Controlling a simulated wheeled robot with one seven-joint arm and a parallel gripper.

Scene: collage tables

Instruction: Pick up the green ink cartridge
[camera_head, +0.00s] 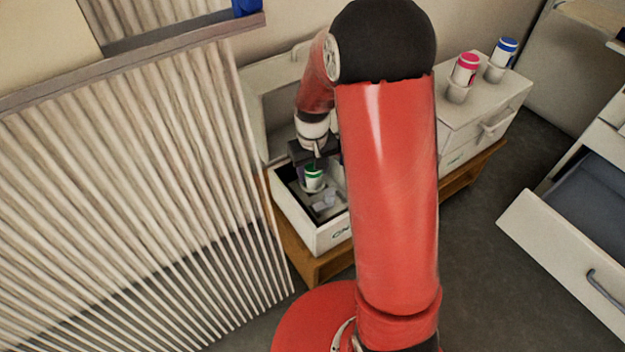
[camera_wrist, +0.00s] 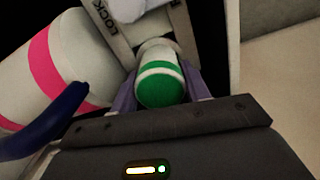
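The green ink cartridge (camera_head: 313,178), white with a green band, stands in the open box (camera_head: 322,238) of the white printer-like unit in the head view. In the wrist view the cartridge (camera_wrist: 161,82) shows its green end toward the camera. My gripper (camera_head: 314,163) points down over it. In the wrist view the two purplish fingers of my gripper (camera_wrist: 160,92) lie on either side of the cartridge, very close to it. I cannot tell whether both fingers press on it. The lower part of the cartridge is hidden.
A white cylinder with a pink band (camera_wrist: 62,62) is close by on the left in the wrist view. Pink (camera_head: 466,68) and blue (camera_head: 503,52) cartridges stand at the unit's right. A slatted panel (camera_head: 130,190) is left; an open drawer (camera_head: 560,255) is right.

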